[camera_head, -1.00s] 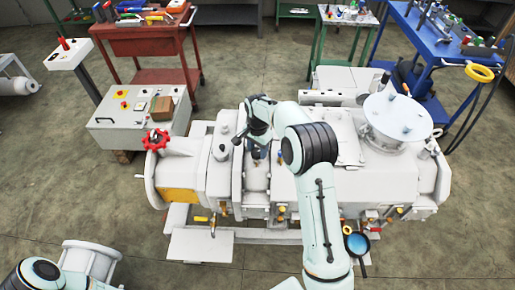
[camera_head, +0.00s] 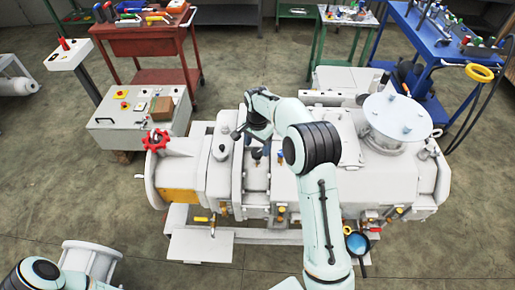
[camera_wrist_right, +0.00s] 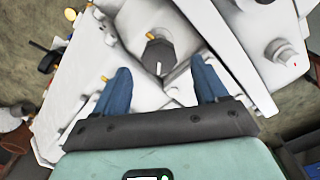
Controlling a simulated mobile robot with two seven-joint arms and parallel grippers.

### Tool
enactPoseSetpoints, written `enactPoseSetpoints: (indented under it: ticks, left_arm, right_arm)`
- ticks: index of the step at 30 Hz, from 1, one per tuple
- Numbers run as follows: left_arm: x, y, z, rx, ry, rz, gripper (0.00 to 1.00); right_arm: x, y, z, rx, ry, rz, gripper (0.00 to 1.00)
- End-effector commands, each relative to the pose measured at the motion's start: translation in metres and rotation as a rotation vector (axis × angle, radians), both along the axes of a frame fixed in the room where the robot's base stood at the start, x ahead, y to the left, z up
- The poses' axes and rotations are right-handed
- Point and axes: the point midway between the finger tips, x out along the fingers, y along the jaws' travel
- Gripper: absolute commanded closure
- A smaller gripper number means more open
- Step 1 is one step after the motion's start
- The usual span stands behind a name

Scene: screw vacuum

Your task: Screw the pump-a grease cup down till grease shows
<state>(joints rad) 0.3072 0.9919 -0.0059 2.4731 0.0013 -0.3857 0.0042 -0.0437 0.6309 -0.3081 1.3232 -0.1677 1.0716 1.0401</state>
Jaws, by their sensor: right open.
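A dark round cap with a white mark (camera_wrist_right: 160,57), which looks like the grease cup, stands on the pale pump (camera_head: 390,185). In the right wrist view it lies ahead of my right gripper (camera_wrist_right: 165,82), between the lines of its two blue fingers. The fingers are wide apart and not touching the cap. In the head view my right gripper (camera_head: 257,141) hangs over the pump's middle, partly hidden by its own wrist. I cannot make out grease or the cup's label. Only a link of my left arm shows at the bottom left; its gripper is outside the view.
A red handwheel (camera_head: 156,139) stands at the pump's left end. A grey control box (camera_head: 125,128) is behind it. A red cart (camera_head: 150,42) and a blue table (camera_head: 425,38) stand further back. A blue-faced round tool (camera_head: 357,243) is at the pump's front.

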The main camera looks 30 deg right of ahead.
Motion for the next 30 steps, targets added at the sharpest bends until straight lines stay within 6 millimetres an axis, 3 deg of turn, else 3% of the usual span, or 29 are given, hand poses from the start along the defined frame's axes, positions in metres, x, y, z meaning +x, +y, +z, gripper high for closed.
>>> enactPoseSetpoints:
  ticks: [6, 13, 19, 30]
  left_arm:
    - [0.005, 0.000, 0.004, 0.000, -0.006, 0.000, 0.57]
    - [0.005, 0.000, 0.004, 0.000, -0.006, 0.000, 0.57]
    - [0.005, 0.000, 0.004, 0.000, -0.006, 0.000, 0.57]
    - [0.005, 0.000, 0.004, 0.000, -0.006, 0.000, 0.57]
  right_arm:
    - [0.001, 0.000, 0.053, 0.000, -0.006, 0.001, 0.27]
    - [0.001, 0.000, 0.094, 0.000, -0.002, 0.000, 0.27]
    - [0.000, 0.000, 0.107, 0.000, 0.000, 0.000, 0.27]
    - [0.000, 0.000, 0.108, 0.001, 0.001, 0.000, 0.27]
